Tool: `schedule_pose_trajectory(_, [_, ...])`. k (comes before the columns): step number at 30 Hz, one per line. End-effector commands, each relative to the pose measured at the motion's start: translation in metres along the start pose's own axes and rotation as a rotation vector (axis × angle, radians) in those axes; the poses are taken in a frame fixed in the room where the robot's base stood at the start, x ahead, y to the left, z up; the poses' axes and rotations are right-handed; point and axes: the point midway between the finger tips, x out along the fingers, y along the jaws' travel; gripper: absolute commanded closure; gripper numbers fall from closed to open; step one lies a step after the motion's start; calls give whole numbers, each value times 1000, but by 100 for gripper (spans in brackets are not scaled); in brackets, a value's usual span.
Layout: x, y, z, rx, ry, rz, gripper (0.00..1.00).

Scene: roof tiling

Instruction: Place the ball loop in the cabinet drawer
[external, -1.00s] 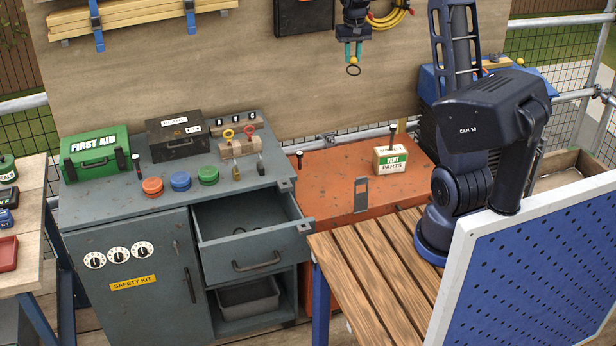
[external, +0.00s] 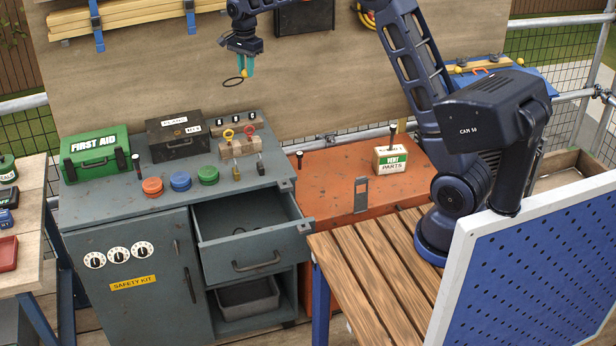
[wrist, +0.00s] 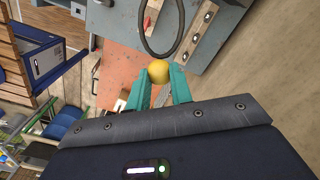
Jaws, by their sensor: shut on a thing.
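The ball loop has a yellow ball (wrist: 159,72) and a dark ring (wrist: 146,40) hanging from it. My gripper (external: 246,68) is shut on the ball, and the ring (external: 233,82) hangs below it in the air. In the external view it is above the back of the grey cabinet (external: 105,212), up and behind the open drawer. The cabinet drawer (external: 256,252) is pulled open at the right side of the cabinet. A small dark thing lies inside it, too small to make out.
On the cabinet top stand a green first aid box (external: 95,158), a black box (external: 179,138), several coloured knobs (external: 181,181) and a wooden block with red and yellow rings (external: 238,146). A grey bin (external: 248,294) sits below the drawer. An orange surface (external: 335,180) lies to the right.

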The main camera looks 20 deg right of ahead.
Motion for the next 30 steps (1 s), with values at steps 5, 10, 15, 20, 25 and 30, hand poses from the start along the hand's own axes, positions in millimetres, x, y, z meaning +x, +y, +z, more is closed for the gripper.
schedule_pose_trajectory(5, [3,-26,74,152,-2,1,100])
schedule_pose_trajectory(10, [5,-39,126,271,-3,1,100])
schedule_pose_trajectory(15, [6,-45,160,347,-3,2,100])
schedule_pose_trajectory(20, [24,-46,167,374,-3,4,100])
schedule_pose_trajectory(25, [47,-46,167,372,-3,4,100])
schedule_pose_trajectory(30, [65,-46,167,371,-3,3,100])
